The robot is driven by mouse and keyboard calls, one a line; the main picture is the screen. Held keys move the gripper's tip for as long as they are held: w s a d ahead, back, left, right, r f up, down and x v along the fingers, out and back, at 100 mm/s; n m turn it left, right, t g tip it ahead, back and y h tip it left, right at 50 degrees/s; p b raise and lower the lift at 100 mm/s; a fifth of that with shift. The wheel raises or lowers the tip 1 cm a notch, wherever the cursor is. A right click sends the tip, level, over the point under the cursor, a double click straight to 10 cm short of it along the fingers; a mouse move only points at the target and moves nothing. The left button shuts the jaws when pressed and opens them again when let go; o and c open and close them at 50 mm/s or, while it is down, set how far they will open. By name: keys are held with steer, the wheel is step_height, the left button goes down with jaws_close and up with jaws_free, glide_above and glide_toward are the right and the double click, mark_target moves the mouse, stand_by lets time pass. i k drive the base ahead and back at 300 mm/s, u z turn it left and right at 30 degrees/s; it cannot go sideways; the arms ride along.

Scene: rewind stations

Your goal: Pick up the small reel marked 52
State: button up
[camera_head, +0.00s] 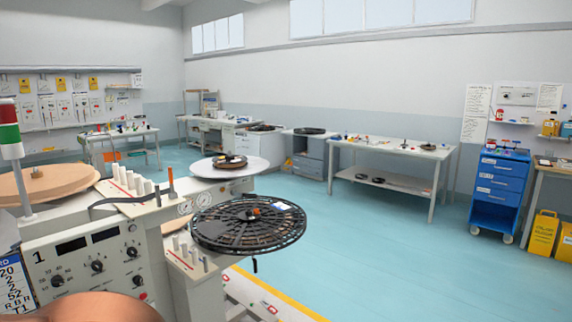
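No reel with a readable 52 shows. A small dark reel (229,162) lies on a round white plate (258,169) on the rewind station, left of centre; any marking on it is too small to read. A large black slotted disc (238,239) sits nearer on the same station, with a small orange-brown piece at its hub and a blue-white label on top. My gripper is not in view.
Station 1's control panel (84,262) and a tan disc (62,183) fill the left foreground. The floor (385,255) at centre right is clear.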

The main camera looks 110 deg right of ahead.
mark_target(234, 162)
steer(key=z, duration=4.85)
steer(key=i, duration=3.2)
steer(key=u, duration=1.95)
